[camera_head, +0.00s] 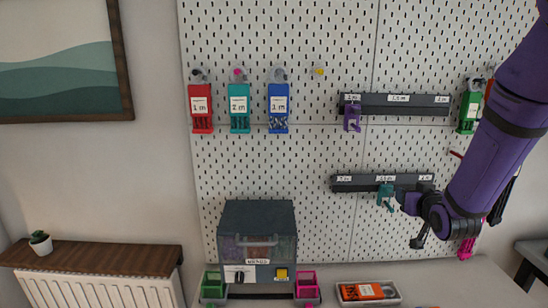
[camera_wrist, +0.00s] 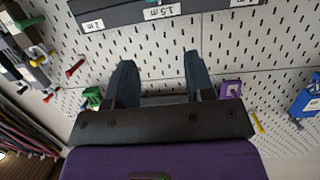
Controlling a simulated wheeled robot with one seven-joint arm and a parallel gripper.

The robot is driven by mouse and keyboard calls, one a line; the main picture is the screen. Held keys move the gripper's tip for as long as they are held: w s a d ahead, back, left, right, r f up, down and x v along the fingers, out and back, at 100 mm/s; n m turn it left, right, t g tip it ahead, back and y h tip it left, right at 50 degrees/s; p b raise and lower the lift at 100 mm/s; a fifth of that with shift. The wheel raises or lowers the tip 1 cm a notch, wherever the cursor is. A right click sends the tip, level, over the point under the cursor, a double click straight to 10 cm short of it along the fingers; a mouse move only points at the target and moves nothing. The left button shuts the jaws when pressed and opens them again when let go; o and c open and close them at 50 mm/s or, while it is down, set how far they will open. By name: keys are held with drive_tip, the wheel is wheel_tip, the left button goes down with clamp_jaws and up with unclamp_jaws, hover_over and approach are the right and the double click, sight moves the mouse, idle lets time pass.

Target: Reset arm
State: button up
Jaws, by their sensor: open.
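My gripper (camera_wrist: 163,68) is open and empty in the wrist view. Its two dark fingers stand apart with bare pegboard between them, just below a dark labelled rail (camera_wrist: 160,14). In the head view my purple arm comes in from the right. Its dark end is beside the lower rail (camera_head: 352,183), close to a teal hook-like piece (camera_head: 386,192) on that rail. I cannot tell from the head view whether they touch. A purple piece (camera_head: 351,118) hangs on the upper rail (camera_head: 420,104).
The white pegboard (camera_head: 300,155) carries red (camera_head: 201,112), teal (camera_head: 239,112), blue (camera_head: 278,112) and green (camera_head: 469,110) holders. Below stand a dark machine (camera_head: 257,215), a green bin (camera_head: 212,288), a pink bin (camera_head: 307,288) and a tray (camera_head: 345,297).

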drive_tip(key=s+a+r+g, duration=0.3)
drive_tip(key=s+r+g, duration=0.2)
drive_tip(key=s+r, duration=0.55)
drive_tip(key=s+a+r+g, duration=0.1)
drive_tip(key=s+r+g, duration=0.1)
drive_tip(key=s, duration=0.9)
drive_tip(key=s+a+r+g, duration=0.2)
drive_tip(key=s+g, duration=0.1)
drive_tip(key=s, duration=0.7)
drive_tip(key=shift+s+a+n+y, duration=0.2)
drive_tip(key=shift+s+n+y, duration=0.1)
drive_tip(key=shift+s+y, duration=0.1)
